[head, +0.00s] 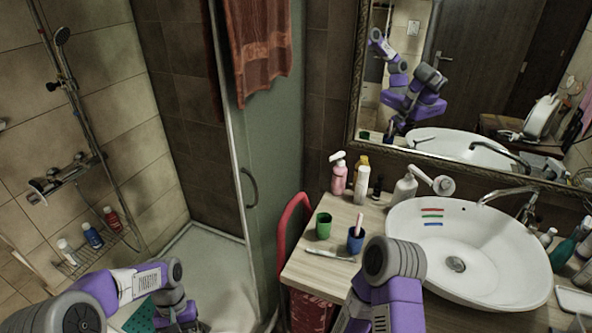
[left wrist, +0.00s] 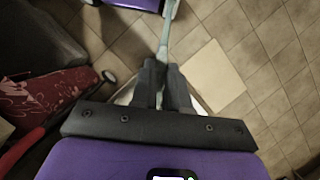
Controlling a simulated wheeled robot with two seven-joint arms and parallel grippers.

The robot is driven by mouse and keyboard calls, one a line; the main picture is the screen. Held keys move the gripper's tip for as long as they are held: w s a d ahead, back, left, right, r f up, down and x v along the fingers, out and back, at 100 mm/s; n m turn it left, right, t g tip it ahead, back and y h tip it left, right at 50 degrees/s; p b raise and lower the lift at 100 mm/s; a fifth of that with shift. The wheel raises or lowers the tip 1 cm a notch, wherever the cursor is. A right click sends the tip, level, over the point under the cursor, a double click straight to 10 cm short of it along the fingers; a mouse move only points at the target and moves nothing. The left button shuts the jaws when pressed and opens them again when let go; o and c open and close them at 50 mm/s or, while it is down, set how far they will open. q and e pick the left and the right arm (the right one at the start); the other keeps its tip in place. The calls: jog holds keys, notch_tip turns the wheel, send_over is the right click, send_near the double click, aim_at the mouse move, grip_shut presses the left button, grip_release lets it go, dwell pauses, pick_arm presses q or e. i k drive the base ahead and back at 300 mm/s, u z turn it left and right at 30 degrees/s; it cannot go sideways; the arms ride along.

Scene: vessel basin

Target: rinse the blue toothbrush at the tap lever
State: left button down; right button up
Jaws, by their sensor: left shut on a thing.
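In the left wrist view my left gripper (left wrist: 164,68) is shut on a slim pale blue-grey stick (left wrist: 167,32), which looks like the blue toothbrush. It points away from the fingers, above the tiled floor. Its far end runs toward the top edge of the view. In the head view I cannot make out this gripper or the brush; my left arm comes in at the lower left. The tap (head: 523,207) with its spout stands at the back right of the white basin (head: 400,228). No running water shows. My right arm is at the bottom centre, its gripper out of view.
On the wooden counter (head: 296,272) stand a green cup (head: 323,227) and a blue cup (head: 355,241) holding a pink-and-white brush. A white toothbrush-like thing (head: 330,254) lies in front. Bottles (head: 339,175) stand behind. A red patterned thing (head: 312,308) is below the counter.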

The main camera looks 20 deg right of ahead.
aim_at(530, 215)
jog(key=k, duration=0.3)
jog(key=z, duration=0.85)
